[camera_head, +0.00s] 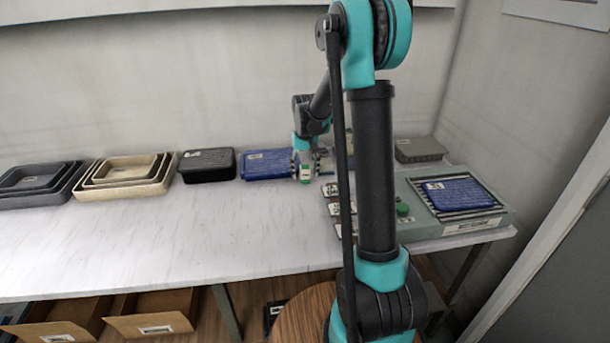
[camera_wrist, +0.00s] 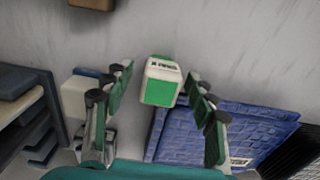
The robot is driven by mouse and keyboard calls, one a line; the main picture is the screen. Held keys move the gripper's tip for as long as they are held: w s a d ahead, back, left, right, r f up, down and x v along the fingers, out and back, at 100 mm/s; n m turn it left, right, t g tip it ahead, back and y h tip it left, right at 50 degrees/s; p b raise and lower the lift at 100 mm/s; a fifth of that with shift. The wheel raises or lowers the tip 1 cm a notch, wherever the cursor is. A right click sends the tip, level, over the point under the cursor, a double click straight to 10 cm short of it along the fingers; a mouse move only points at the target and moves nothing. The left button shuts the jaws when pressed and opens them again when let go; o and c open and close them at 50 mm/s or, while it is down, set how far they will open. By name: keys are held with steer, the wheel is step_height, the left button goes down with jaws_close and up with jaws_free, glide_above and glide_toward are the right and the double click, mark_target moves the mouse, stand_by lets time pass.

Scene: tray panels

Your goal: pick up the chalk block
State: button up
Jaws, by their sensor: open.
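A small white block with a green end and a printed label, which I take for the chalk block (camera_wrist: 161,82), is between the fingertips of my gripper (camera_wrist: 159,84) in the wrist view. The fingers are open, with a gap on each side of the block. In the head view my gripper (camera_head: 306,160) is low over the back of the table, and the green part of the block (camera_head: 305,172) shows below it. Whether the block rests on the table is hard to tell.
A blue ribbed tray (camera_wrist: 215,130) lies right of the block in the wrist view; it also shows in the head view (camera_head: 262,164). A black tray (camera_head: 207,164), beige nested trays (camera_head: 124,176) and a green-grey machine (camera_head: 425,219) share the white table (camera_head: 190,235). Its front left is clear.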

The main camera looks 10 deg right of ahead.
steer(key=shift+f, duration=0.1)
steer(key=c, duration=1.3)
steer(key=shift+o, duration=0.2)
